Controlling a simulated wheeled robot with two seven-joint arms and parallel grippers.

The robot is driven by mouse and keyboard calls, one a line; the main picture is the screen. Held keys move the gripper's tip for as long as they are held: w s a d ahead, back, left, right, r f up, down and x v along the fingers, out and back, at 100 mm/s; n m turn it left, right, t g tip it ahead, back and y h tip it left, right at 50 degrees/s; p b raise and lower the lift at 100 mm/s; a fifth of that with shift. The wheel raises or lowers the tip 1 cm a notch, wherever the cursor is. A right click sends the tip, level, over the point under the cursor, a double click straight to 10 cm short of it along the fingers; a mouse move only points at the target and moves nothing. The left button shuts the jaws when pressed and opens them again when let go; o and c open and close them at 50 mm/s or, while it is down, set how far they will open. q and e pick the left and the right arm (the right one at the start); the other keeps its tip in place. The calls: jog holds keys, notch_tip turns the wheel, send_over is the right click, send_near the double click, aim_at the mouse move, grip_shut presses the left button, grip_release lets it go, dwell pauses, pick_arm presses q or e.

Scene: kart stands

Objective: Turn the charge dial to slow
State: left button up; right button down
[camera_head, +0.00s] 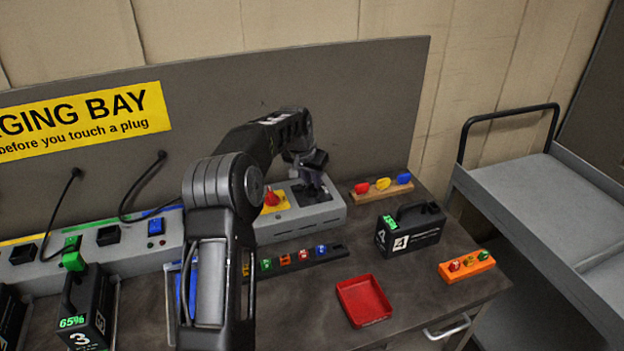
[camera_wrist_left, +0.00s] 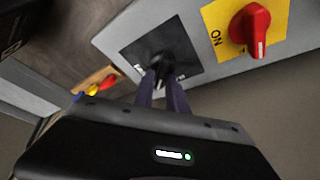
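The charge dial (camera_wrist_left: 160,66) is a small dark knob on a black square plate (camera_wrist_left: 188,45), set in the top of a grey box. In the head view the black plate (camera_head: 322,195) is partly covered by my left gripper (camera_head: 312,186). In the left wrist view the two fingers (camera_wrist_left: 162,82) of that gripper are close together at the dial, one on each side, and look shut on it. The dial's pointer and most of the plate's lettering are hidden or too blurred to read. My right gripper is not in view.
A red rotary switch (camera_head: 271,198) on a yellow plate sits beside the dial on the grey box (camera_head: 285,228). A black battery (camera_head: 412,230), a red tray (camera_head: 364,300) and an orange block (camera_head: 467,265) stand nearby. A grey cart (camera_head: 530,190) is at right.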

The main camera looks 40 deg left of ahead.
pick_arm(q)
grip_shut()
jog(key=shift+n, duration=0.3)
jog(key=n+y+b, duration=0.1)
jog(key=n, duration=0.2)
jog(key=shift+g, duration=0.3)
jog(key=shift+a+n+y+b, duration=0.1)
jog(key=shift+n+y+b, duration=0.4)
jog(key=shift+n, duration=0.7)
jog(key=shift+n+g+y+p, duration=0.3)
jog(key=shift+n+g+y, duration=0.3)
jog(key=shift+n, duration=0.9)
jog(key=shift+s, duration=0.1)
jog(key=shift+o, duration=2.1)
grip_release()
